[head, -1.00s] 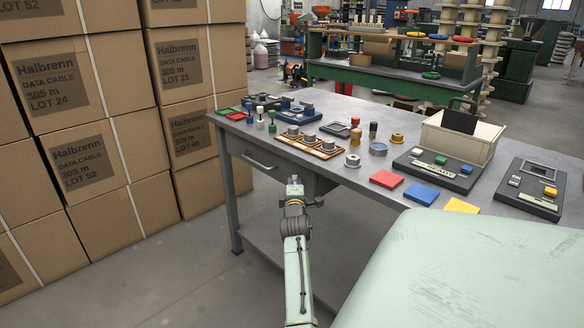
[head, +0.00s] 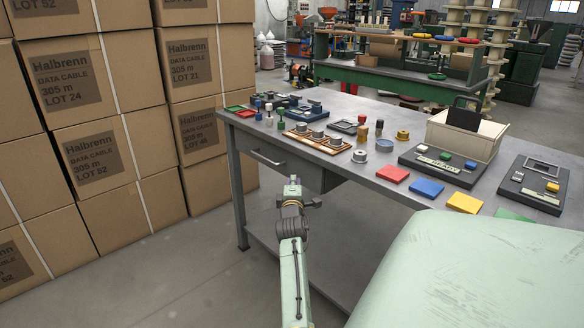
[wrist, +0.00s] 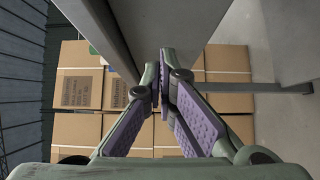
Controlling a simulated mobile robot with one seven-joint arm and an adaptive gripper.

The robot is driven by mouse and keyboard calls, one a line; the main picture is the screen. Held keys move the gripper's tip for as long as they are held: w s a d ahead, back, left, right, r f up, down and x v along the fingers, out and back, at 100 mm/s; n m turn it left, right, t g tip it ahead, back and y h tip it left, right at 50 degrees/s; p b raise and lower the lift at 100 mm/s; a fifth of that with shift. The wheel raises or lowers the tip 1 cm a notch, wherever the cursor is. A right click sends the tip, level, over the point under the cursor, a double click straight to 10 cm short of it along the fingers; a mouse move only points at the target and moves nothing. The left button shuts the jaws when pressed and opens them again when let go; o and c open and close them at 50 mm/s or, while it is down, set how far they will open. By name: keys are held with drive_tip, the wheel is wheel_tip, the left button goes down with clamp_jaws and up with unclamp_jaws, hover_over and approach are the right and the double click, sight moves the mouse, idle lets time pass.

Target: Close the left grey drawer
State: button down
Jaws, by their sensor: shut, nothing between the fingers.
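The grey drawer (head: 262,158) sits under the left part of the grey workbench (head: 345,149), with a bar handle (head: 268,158) on its front. From the head view I cannot tell whether it stands slightly out or is flush. My gripper (head: 293,183) is in front of the bench, lower than the drawer and near its right end in the picture. In the wrist view my gripper (wrist: 163,100) has its purple-padded fingers together with nothing between them. Grey panels fill the upper part there; which is the drawer is unclear, and no contact shows.
Stacked cardboard boxes (head: 95,150) stand to the left of the bench. Open floor (head: 180,270) lies before the boxes. A lower shelf (head: 330,265) runs under the bench.

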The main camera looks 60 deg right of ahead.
drive_tip(key=b+v, duration=0.1)
drive_tip(key=v, duration=0.7)
drive_tip(key=shift+s+a+f, duration=0.15)
drive_tip(key=shift+s, duration=0.05)
